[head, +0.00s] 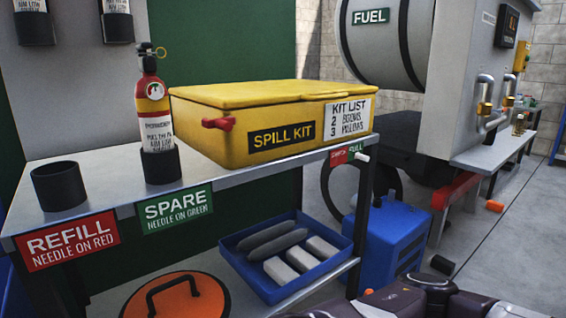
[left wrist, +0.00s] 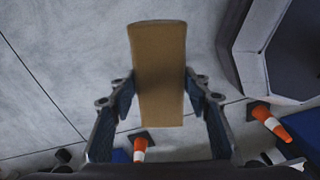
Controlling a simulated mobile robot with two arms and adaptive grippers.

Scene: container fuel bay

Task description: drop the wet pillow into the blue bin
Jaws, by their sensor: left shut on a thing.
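The pillow (left wrist: 158,60), a tan-brown block, is in the left wrist view. My left gripper (left wrist: 160,95) is shut on it, with one finger on each side, and holds it above grey floor. I cannot tell wetness from the colour alone. I cannot make out the blue bin for certain. A blue edge (head: 6,290) shows at the far left of the head view. My right gripper is not in view.
A shelf (head: 95,190) holds a yellow spill kit (head: 245,115) and a fire extinguisher (head: 154,110). Below are a blue tray (head: 300,293) with grey and white pieces, and an orange lid (head: 205,300). Traffic cones (left wrist: 140,149) stand on the floor. A blue box (head: 393,240) stands right of the shelf.

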